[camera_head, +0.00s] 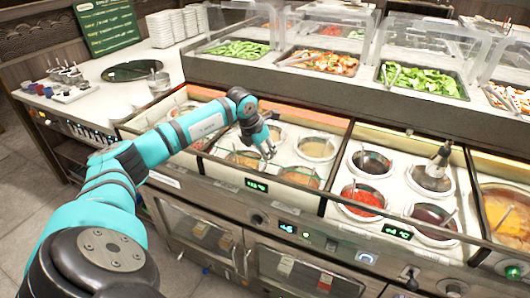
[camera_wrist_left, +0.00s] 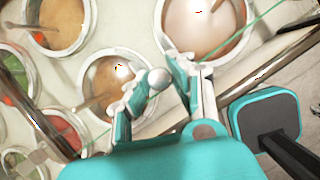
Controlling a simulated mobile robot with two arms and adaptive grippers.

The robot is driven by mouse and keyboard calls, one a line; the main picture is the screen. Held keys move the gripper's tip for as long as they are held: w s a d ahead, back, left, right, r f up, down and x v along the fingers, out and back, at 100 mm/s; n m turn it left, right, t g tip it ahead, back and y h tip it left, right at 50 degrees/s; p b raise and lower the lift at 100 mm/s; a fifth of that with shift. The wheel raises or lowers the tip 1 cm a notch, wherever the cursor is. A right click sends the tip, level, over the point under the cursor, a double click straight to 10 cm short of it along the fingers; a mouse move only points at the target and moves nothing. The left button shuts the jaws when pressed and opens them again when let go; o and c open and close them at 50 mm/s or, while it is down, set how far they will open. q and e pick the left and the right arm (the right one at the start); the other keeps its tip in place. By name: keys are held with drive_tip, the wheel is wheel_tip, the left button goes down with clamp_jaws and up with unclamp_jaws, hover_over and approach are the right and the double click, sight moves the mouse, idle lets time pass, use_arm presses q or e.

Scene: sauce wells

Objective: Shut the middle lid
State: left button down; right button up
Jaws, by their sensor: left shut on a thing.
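The middle lid (camera_head: 235,161) is a clear pane with a thin green edge, over the middle sauce section between the left and right sections. Its edge also shows as a green line in the left wrist view (camera_wrist_left: 250,37). My left gripper (camera_head: 267,153) is at this section, above the sauce wells. In the left wrist view its fingers (camera_wrist_left: 166,80) are closed around a small round silver knob (camera_wrist_left: 158,77), which appears to belong to the lid. The clear pane makes it hard to tell how far the lid is open. My right gripper is not in view.
Red sauce (camera_head: 364,200) and other wells lie to the right. A metal utensil (camera_head: 438,158) stands up there. Clear guards (camera_head: 320,22) over salad trays stand behind. The counter front with displays (camera_head: 290,229) is below. Floor (camera_head: 30,200) is free at left.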

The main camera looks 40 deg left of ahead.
use_arm(q)
drive_tip(key=c, duration=1.1)
unclamp_jaws()
drive_tip(key=v, duration=1.2)
